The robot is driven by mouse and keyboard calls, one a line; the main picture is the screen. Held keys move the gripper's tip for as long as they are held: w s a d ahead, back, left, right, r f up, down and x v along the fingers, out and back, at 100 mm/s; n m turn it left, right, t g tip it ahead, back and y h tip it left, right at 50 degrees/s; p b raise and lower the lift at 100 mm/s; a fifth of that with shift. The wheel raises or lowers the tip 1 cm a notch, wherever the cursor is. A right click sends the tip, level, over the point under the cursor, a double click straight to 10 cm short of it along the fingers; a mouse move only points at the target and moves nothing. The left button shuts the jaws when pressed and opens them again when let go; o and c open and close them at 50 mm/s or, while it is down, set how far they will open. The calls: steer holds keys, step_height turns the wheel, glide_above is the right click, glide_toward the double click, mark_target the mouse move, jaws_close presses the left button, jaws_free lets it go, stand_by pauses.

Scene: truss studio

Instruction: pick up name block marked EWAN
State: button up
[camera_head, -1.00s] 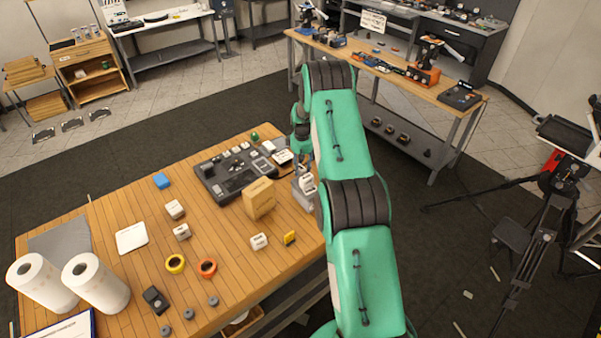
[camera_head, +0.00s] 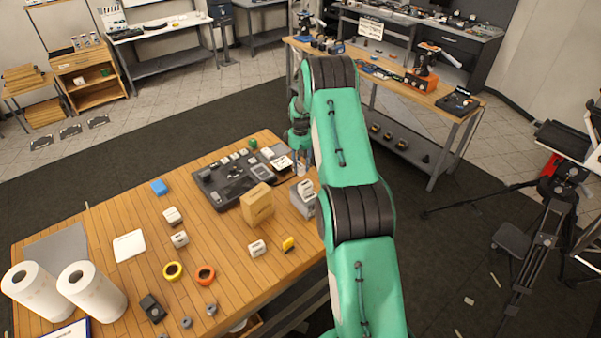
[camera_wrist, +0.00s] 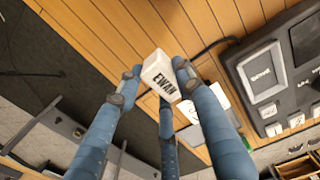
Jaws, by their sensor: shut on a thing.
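The white name block (camera_wrist: 158,68) marked EWAN shows in the wrist view, its black lettering facing the camera. My gripper (camera_wrist: 157,78) has its blue fingers closed around this block, with dark fingertip pads at its sides and another finger below it. Wooden boards lie behind the block; I cannot tell how high it is above them.
A dark tray (camera_head: 209,184) with several white blocks lies at the table's far end. A tan box (camera_head: 257,204) and a grey holder (camera_head: 302,206) stand nearby. Loose white blocks, tape rings and paper rolls (camera_head: 92,291) occupy the nearer table. Dark floor lies beyond.

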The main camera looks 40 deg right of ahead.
mark_target(300, 164)
steer(key=shift+r, duration=2.2)
